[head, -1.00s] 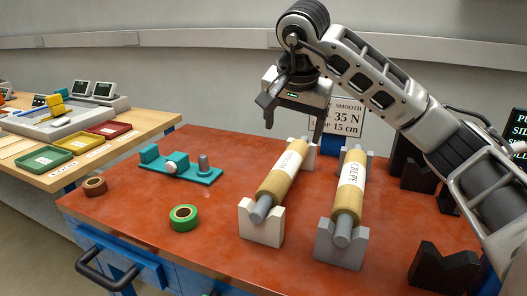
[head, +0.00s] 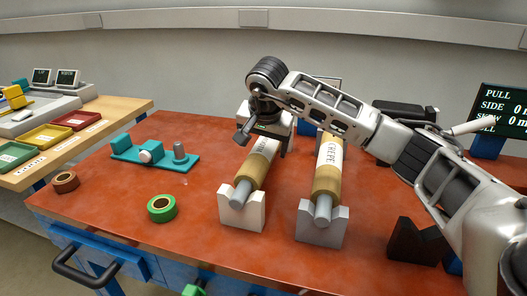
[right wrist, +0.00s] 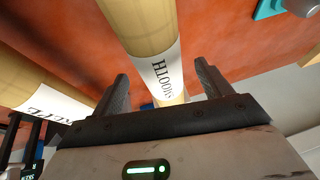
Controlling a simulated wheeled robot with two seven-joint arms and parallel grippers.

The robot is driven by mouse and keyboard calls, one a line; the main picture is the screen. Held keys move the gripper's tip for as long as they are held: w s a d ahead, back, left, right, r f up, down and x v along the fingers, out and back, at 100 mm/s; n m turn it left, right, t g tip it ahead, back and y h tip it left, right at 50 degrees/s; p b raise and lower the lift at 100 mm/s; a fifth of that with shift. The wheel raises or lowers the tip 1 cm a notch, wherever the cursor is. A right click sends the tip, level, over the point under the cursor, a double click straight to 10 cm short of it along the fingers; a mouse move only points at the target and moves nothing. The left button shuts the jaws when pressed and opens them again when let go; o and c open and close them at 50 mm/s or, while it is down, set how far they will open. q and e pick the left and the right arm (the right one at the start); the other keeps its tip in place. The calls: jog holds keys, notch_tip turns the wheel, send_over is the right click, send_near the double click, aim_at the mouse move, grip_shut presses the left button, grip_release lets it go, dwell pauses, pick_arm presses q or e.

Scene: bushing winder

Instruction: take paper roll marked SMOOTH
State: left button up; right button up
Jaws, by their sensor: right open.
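The paper roll marked SMOOTH (head: 250,176) is yellow-tan with a white label and a grey core. It lies lengthwise, its near end in a white V-shaped cradle (head: 241,211); my right gripper hides its far end. My right gripper (head: 263,138) is open at that far part. In the right wrist view, the SMOOTH roll (right wrist: 158,65) runs between the two spread fingers of my right gripper (right wrist: 163,84), apart from both. I cannot tell how deep the fingers reach. My left gripper is out of view.
The CREPE roll (head: 327,182) lies close on the right in a grey cradle (head: 321,226). A teal fixture (head: 154,154), green tape (head: 162,208) and brown tape (head: 66,182) are at left. A black cradle (head: 416,241) stands at right. The red table's (head: 130,240) front left is clear.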

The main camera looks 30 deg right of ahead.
jog(key=shift+x, duration=1.35)
jog(key=c, duration=1.3)
jog(key=shift+d+r, duration=0.1)
jog(key=shift+r, duration=0.1)
jog(key=shift+c, duration=1.1)
